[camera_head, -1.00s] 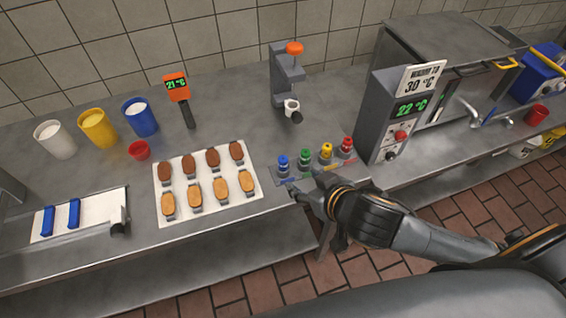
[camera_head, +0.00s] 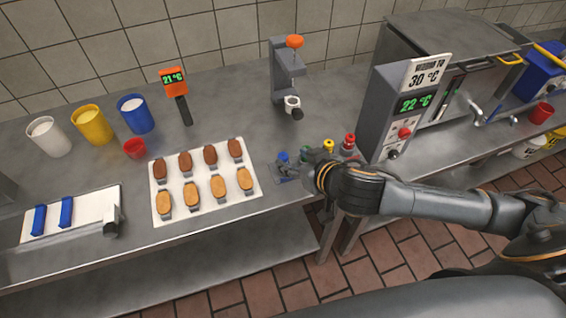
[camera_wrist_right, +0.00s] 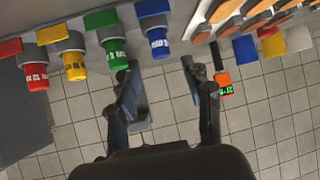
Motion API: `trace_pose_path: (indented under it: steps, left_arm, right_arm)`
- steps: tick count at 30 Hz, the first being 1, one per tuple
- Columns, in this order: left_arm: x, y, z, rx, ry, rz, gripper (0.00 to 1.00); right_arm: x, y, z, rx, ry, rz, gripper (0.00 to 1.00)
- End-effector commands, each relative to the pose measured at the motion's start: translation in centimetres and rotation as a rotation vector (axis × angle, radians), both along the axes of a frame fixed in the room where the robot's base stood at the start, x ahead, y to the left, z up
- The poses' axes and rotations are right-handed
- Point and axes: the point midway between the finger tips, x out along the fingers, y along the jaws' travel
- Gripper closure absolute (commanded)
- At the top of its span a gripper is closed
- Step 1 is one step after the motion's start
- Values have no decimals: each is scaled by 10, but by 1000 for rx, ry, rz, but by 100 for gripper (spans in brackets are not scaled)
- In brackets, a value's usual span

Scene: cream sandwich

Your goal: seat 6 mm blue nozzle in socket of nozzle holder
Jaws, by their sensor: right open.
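The blue nozzle (camera_head: 283,157) stands in a row of coloured nozzles at the counter's front edge, partly hidden by my right gripper (camera_head: 289,173). In the right wrist view the blue nozzle (camera_wrist_right: 158,42) shows its printed tip. My right gripper (camera_wrist_right: 160,64) is open there, its fingertips on either side of the nozzle's tip with gaps; no contact is visible. A grey stand with an orange knob (camera_head: 295,41), which looks like the nozzle holder, stands behind the row. Its ring-shaped socket (camera_head: 292,102) looks empty. My left gripper is not in view.
Green (camera_wrist_right: 118,53), yellow (camera_wrist_right: 75,65) and red (camera_wrist_right: 36,76) nozzles stand beside the blue one. A tray (camera_head: 206,209) of biscuits lies to its left. A grey temperature unit (camera_head: 391,101) stands to the right. The counter between row and stand is clear.

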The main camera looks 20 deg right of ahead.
Motion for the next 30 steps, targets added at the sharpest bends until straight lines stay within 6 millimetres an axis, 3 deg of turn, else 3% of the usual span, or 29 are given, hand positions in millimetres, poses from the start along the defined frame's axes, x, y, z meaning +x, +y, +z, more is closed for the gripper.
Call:
trace_pose_path:
  steps: [18,26,30]
  left_arm:
    - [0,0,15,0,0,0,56]
    - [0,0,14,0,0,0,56]
    - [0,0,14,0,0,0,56]
  right_arm:
    - [48,15,-37,-1,-1,2,50]
    - [50,15,-40,1,-1,2,50]
    - [49,15,-40,0,0,1,76]
